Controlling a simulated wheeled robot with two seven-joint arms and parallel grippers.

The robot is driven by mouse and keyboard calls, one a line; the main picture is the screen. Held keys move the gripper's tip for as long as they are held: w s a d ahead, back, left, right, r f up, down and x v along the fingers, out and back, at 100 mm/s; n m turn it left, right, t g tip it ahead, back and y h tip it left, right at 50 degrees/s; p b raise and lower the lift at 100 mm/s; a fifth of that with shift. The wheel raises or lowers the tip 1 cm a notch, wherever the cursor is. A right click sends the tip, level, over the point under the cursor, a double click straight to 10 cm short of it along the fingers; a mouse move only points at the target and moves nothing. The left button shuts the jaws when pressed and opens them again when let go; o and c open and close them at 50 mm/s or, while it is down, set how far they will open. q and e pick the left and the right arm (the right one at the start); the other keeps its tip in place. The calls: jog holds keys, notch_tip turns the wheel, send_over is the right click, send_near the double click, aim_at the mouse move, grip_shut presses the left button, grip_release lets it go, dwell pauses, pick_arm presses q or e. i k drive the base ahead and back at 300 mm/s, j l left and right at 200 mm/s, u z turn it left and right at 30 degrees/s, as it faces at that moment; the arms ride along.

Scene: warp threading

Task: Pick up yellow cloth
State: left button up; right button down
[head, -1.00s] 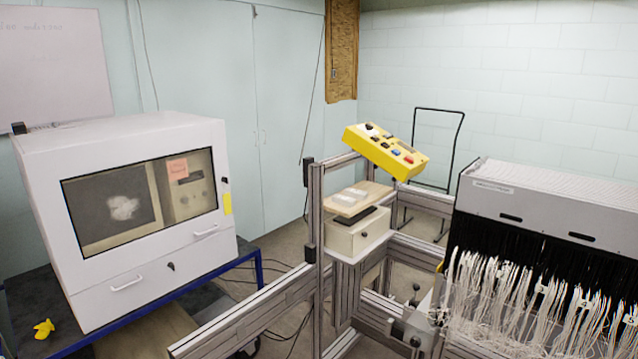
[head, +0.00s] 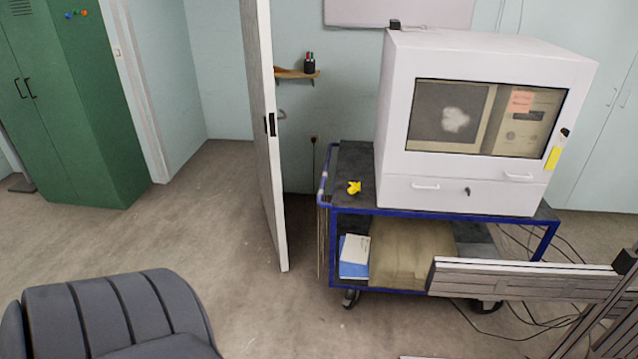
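The yellow cloth (head: 354,187) is a small crumpled piece in the head view. It lies on the dark top of the blue-framed cart (head: 345,207), near the cart's left end, to the left of the white cabinet (head: 458,192). Neither of my grippers shows in this view.
A dark grey padded chair (head: 115,315) stands at the front left. An open door (head: 262,140) is left of the cart, and a green locker (head: 75,110) is at the far left. A metal rail (head: 520,279) crosses at the right. Floor between chair and cart is clear.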

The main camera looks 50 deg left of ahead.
aim_at(356, 186)
jog(key=u, duration=1.25)
